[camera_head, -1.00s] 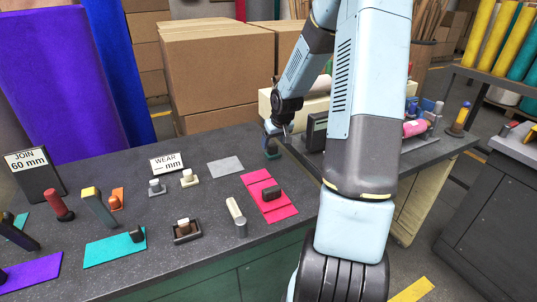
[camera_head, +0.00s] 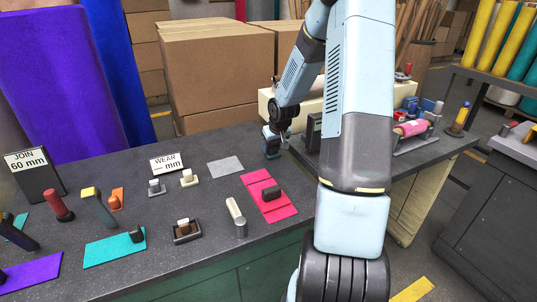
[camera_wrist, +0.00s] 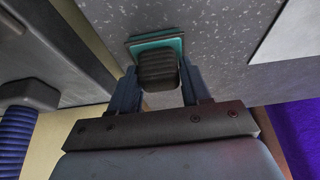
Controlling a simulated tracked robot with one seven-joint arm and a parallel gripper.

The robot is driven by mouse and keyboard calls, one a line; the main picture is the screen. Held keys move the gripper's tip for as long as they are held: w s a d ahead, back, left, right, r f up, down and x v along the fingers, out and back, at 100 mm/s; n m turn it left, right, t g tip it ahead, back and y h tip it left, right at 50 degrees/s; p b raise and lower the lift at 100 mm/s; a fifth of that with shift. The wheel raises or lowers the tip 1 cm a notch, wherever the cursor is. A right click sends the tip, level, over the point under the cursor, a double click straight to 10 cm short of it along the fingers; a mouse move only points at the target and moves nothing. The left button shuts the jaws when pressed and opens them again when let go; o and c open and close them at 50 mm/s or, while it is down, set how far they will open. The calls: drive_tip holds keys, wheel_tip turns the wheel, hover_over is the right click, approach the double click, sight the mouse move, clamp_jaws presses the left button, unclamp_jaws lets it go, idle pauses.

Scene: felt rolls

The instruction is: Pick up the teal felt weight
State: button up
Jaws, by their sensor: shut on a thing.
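The teal felt weight (camera_wrist: 147,43) has a teal base and a dark ribbed grip block. In the wrist view the block sits between the two dark blue fingers of my gripper (camera_wrist: 158,82), which are shut on it. The base shows just beyond the block, over the speckled grey worktop. In the head view my gripper (camera_head: 271,142) is at the back right of the worktop, low at its edge, and mostly hides the weight. I cannot tell whether the base touches the surface.
The grey worktop (camera_head: 205,265) carries several other weights and felt pieces. A grey felt square (camera_head: 226,167) and a pink felt strip (camera_head: 267,196) lie near my gripper. A bench with a pink roll (camera_head: 410,128) stands to the right. Cardboard boxes (camera_head: 215,75) stand behind.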

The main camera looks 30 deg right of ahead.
sight(272, 145)
drive_tip(key=c, duration=0.6)
drive_tip(key=shift+r, duration=0.2)
drive_tip(key=r, duration=0.3)
drive_tip(key=shift+s+a+r, duration=0.1)
drive_tip(key=shift+s+r, duration=0.1)
drive_tip(key=s+a+r, duration=0.7)
drive_tip(key=s+r, duration=0.2)
drive_tip(key=s, duration=0.2)
drive_tip(key=shift+s+r, duration=0.15)
drive_tip(key=shift+s, duration=0.2)
